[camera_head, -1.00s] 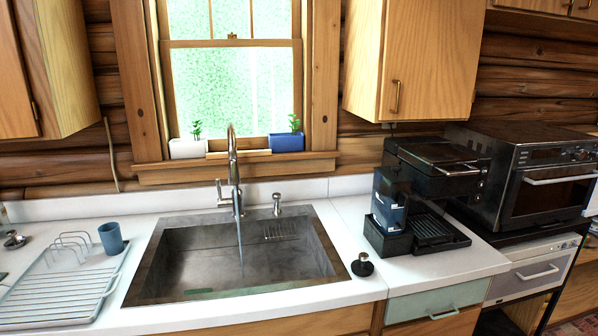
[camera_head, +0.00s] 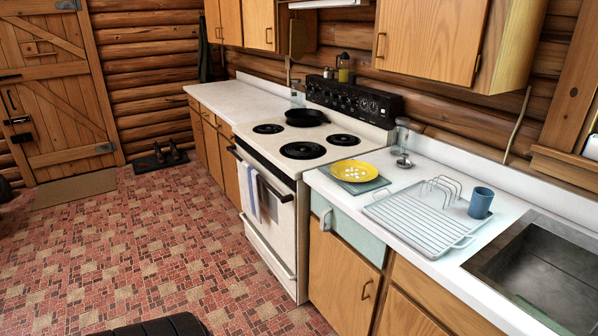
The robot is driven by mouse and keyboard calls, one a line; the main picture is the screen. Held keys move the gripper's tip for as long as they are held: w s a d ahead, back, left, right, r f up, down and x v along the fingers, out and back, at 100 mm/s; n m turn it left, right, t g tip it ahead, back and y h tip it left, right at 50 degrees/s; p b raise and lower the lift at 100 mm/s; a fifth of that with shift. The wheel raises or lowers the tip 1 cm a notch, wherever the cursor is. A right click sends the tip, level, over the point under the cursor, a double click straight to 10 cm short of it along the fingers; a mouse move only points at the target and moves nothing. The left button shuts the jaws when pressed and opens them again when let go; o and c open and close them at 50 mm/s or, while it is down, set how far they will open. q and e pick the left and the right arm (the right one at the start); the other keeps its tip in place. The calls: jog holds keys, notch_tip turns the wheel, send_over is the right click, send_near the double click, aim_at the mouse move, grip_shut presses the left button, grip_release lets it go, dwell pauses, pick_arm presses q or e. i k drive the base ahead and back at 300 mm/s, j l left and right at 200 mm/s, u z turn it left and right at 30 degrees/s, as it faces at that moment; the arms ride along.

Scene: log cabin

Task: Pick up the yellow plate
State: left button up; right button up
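The yellow plate (camera_head: 344,170) sits on the white counter between the stove and the dish rack, on top of a grey-green square mat or board (camera_head: 366,186). Several small white pieces or spots show in the middle of the plate. Neither of my grippers can be made out in the head view. A dark rounded shape shows at the bottom edge, and I cannot tell what it is.
A wire dish rack (camera_head: 425,216) and a blue cup (camera_head: 481,202) stand right of the plate, then the sink (camera_head: 545,270). The white stove (camera_head: 270,200) with a black pan (camera_head: 306,117) is to the left. The tiled floor (camera_head: 150,255) in front is mostly clear.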

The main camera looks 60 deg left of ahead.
aim_at(353, 171)
jog(key=u, duration=1.4)
